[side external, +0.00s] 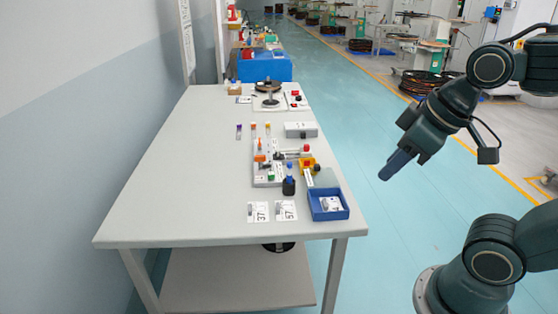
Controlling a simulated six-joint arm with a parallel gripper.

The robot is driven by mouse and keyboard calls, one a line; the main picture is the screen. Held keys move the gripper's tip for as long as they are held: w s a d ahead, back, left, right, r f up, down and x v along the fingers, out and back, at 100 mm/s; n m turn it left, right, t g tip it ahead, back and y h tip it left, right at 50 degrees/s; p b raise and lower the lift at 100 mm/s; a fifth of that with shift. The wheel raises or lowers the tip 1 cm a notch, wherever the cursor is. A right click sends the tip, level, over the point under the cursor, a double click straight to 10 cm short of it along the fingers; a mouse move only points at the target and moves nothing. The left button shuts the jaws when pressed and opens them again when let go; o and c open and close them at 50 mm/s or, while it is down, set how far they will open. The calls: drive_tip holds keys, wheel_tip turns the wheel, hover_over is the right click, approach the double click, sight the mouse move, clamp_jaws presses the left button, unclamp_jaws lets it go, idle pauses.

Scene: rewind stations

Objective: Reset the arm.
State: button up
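My gripper (398,164) is at the right of the view, pointing down and to the left. It hangs in the air beyond the right edge of the table (180,180), apart from everything on it. Its fingers look close together, but they are too small and dark to tell whether they are open or shut. I see nothing clearly held in it.
On the table's right side are a blue tray (328,205), two white printed cards (258,212), a dark bottle (289,185), a grey box (301,130) and a small fixture with coloured parts (268,175). A round reel stand (268,100) is farther back. The table's left half is clear.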

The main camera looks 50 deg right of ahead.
drive_tip(key=shift+s+a+m, duration=0.15)
drive_tip(key=shift+s+m, duration=0.35)
drive_tip(key=shift+c, duration=0.4)
